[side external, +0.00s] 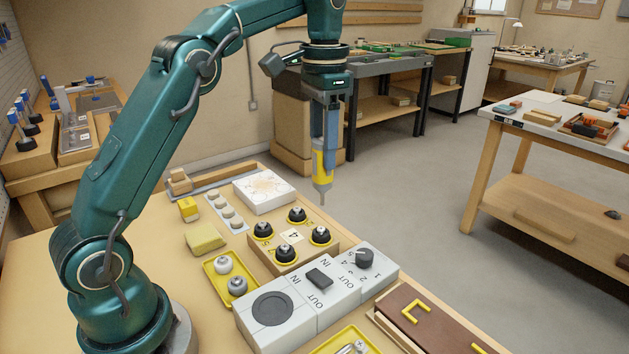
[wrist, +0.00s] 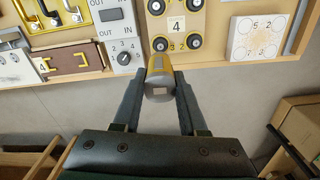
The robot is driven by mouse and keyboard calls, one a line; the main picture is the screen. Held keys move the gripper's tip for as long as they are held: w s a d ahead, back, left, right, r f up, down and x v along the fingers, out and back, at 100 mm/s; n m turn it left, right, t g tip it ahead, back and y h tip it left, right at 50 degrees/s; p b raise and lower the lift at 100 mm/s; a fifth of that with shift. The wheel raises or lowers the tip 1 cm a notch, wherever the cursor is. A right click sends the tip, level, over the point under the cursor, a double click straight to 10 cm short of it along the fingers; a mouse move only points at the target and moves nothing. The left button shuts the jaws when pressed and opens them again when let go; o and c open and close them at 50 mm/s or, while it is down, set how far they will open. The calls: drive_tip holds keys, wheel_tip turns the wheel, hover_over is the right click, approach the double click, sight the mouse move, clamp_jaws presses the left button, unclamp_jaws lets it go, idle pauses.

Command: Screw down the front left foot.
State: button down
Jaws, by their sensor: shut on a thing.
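My gripper (side external: 328,142) is shut on a yellow and grey driver (side external: 322,165), which hangs upright with its thin tip down. In the wrist view the driver (wrist: 160,75) sits between the two fingers of my gripper (wrist: 160,90). A wooden block (side external: 300,261) marked 4 carries black feet (side external: 285,253) with yellow rings at its corners; they also show in the wrist view (wrist: 194,41). The tip is above and apart from the block, towards its far right edge in the side view. Which foot is the front left one, I cannot tell.
A grey panel block (side external: 327,303) with a knob and a switch stands beside the foot block. A white box (side external: 264,190) stands behind. Open floor (side external: 410,190) lies beyond the bench edge.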

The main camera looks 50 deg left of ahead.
sight(322, 180)
drive_tip(key=shift+f, duration=2.45)
drive_tip(key=shift+f, duration=0.8)
idle(1.3)
drive_tip(key=shift+r, duration=0.15)
drive_tip(key=shift+r, duration=2.9)
